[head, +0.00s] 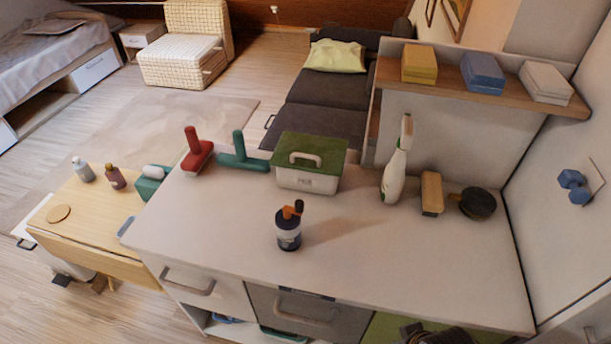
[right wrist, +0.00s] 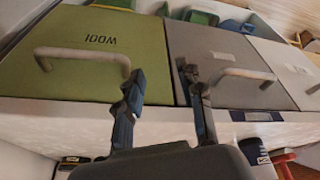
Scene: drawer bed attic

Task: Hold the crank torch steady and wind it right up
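The crank torch (head: 289,231) stands upright on the white worktop near its front edge, above the grey drawer. It is a dark cylinder with a pale band, an orange part on top and a black crank knob. My right gripper (head: 432,334) shows only partly at the bottom of the head view, in front of the green drawer and apart from the torch. In the right wrist view its two fingers (right wrist: 165,97) are spread with nothing between them. My left gripper is not in view.
A green-lidded box (head: 309,178), a white-green bottle (head: 396,170), a yellow-topped block (head: 431,193) and a dark round object (head: 478,203) stand at the worktop's back. Red (head: 196,152) and green (head: 241,155) handled tools lie back left. The worktop around the torch is clear.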

